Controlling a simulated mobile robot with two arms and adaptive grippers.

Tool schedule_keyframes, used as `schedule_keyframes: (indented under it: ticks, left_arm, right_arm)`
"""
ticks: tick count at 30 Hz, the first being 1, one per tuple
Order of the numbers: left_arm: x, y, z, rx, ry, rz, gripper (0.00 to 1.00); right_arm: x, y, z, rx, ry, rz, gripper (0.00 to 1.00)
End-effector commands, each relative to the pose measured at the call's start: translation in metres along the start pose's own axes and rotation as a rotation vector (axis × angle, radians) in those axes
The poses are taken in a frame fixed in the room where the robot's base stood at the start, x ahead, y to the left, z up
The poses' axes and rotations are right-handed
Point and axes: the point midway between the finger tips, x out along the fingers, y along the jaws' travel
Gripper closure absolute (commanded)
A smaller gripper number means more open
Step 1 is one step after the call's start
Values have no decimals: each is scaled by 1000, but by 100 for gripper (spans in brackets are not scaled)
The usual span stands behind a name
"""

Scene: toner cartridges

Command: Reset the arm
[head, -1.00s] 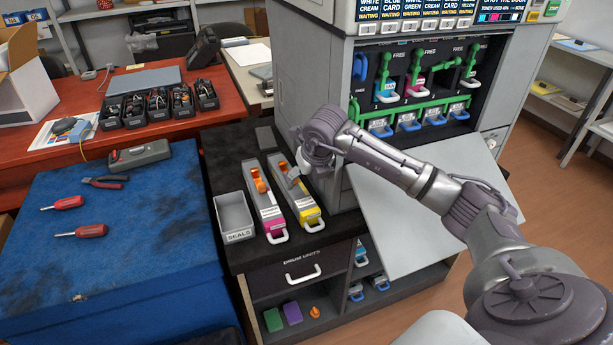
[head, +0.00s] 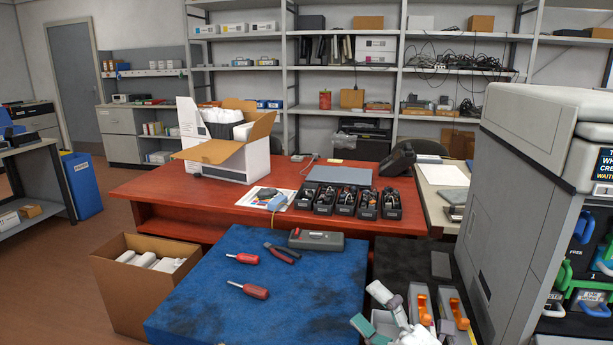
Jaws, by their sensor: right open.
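My right gripper (head: 368,306) is at the bottom edge, right of centre, over the front part of the black counter (head: 404,262). Its pale and teal fingers are spread apart with nothing between them. Two toner cartridges with orange parts, one on the left (head: 422,309) and one on the right (head: 455,312), lie on the counter just right of the gripper. Their near ends are cut off by the frame. My left gripper is not in view.
The large grey printer (head: 510,215) stands at the right, with part of its open bay showing. A blue mat (head: 215,310) holds screwdrivers, pliers and a grey device (head: 316,239). A red desk (head: 150,190) with boxes and bins is behind. A cardboard box (head: 120,290) stands left.

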Motion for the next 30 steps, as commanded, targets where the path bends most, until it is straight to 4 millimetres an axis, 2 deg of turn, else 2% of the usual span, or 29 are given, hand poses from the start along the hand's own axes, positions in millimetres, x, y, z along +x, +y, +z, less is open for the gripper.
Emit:
schedule_keyframes:
  ticks: [2,4,6,9,13,18,22,27,29,30]
  left_arm:
    - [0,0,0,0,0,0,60]
    - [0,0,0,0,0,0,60]
    - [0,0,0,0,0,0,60]
    - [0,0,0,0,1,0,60]
    - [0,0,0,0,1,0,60]
    - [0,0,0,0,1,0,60]
    - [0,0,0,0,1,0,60]
    - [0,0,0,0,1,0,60]
    - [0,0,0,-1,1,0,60]
    - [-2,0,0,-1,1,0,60]
  right_arm:
    - [-22,6,23,217,-238,95,11]
    - [-52,-3,47,401,-464,128,11]
    - [-91,-28,64,582,-697,110,11]
    - [-151,-76,66,813,-997,13,11]
    - [-214,-127,37,1031,-1265,-167,11]
    - [-265,-160,-10,1202,-1455,-374,11]
    - [-293,-173,-44,1296,-1544,-515,11]
    - [-322,-180,-87,1397,-1624,-693,11]
    - [-332,-180,-103,1429,-1645,-757,11]
    - [-333,-187,-104,1434,-1652,-777,11]
